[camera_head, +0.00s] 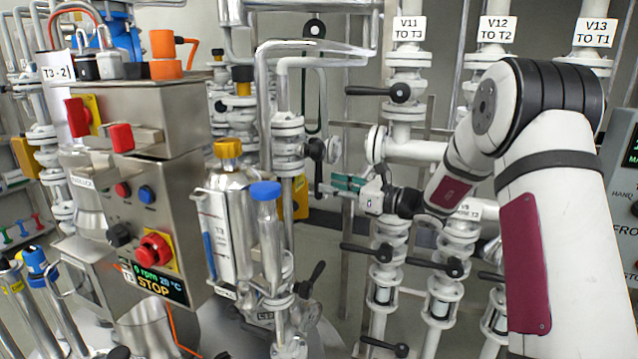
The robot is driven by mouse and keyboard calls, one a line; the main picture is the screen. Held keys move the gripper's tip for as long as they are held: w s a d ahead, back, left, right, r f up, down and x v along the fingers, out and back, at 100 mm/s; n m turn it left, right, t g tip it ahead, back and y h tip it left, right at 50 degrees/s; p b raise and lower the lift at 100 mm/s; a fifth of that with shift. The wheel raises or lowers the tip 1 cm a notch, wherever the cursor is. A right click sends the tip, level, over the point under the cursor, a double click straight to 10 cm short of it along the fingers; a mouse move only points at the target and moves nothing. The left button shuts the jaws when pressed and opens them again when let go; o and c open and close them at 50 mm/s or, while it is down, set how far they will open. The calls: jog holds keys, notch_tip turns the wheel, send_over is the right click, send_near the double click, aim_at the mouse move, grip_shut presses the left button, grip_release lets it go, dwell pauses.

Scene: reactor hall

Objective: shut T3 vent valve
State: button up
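A valve with a black handle (317,150) sits on the flanged steel pipe in the middle of the view, above the T3 vessel. I cannot read a vent label on it, so I cannot tell for sure that it is the T3 vent valve. The handle appears to hang down from its hub. My gripper (326,187), with teal finger pads, comes in from the right and points left at the lower end of this handle. The fingertips are close to it or touching it; I cannot tell which. The finger gap is too small to judge.
A steel control box (150,210) marked T3 stands at the left, with a bottle with a yellow cap (228,150) and a blue-capped cylinder (266,190) beside it. Labelled V11 (409,28), V12 and V13 pipes with black valve levers (368,253) stand behind and below my arm.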

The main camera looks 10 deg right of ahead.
aim_at(319, 182)
jog(key=shift+x, duration=2.4)
grip_shut()
